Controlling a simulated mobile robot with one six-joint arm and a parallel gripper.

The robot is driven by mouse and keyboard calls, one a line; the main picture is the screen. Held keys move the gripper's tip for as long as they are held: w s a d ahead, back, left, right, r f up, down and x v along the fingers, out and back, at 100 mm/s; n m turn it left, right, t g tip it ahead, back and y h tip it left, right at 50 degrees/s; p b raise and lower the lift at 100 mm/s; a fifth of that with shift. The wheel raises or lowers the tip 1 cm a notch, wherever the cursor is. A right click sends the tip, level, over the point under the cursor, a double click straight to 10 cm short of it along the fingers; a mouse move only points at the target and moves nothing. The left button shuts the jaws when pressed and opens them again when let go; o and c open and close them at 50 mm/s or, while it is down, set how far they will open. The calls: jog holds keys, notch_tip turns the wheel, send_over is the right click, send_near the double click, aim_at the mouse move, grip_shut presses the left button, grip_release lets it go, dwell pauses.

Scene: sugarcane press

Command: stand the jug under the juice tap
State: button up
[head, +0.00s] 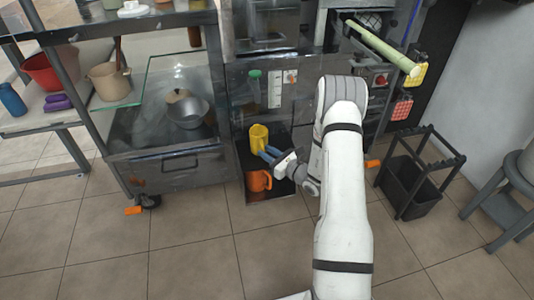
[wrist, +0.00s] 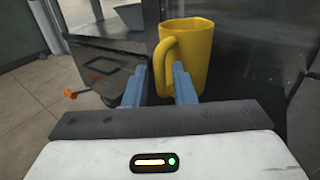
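A yellow jug (head: 258,138) stands upright on a low dark shelf (head: 281,186) in the press's front. In the wrist view the yellow jug (wrist: 195,50) has its handle turned toward my gripper (wrist: 158,85). The blue fingers are apart. The handle lies between the fingertips, close to the right finger; I cannot tell whether they touch. In the head view my gripper (head: 267,154) is at the jug's lower right. A small green-topped part (head: 254,78) is on the panel above the jug; I cannot tell whether it is the juice tap.
A glass-fronted cabinet with a metal bowl (head: 188,113) is at left. A black bin (head: 408,187) in a frame and a grey stool (head: 505,210) are at right.

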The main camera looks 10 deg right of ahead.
jog(key=shift+o, duration=0.7)
jog(key=shift+r, duration=0.25)
jog(key=p+v, duration=0.3)
jog(key=v, duration=0.9)
jog(key=s+a+r+n+g+y, duration=0.3)
jog(key=s+a+r+n+g, duration=1)
jog(key=a+r+n+g, duration=0.25)
jog(key=s+d+r+n+t+h, duration=0.1)
jog(key=s+d+r+n+h, duration=0.1)
jog(key=s+n+h, duration=0.3)
jog(key=s+d+r+n+h, duration=0.3)
jog(key=s+r+n+h, duration=0.2)
jog(key=n+h, duration=0.3)
jog(key=shift+s+t, duration=0.35)
jog(key=shift+s, duration=0.25)
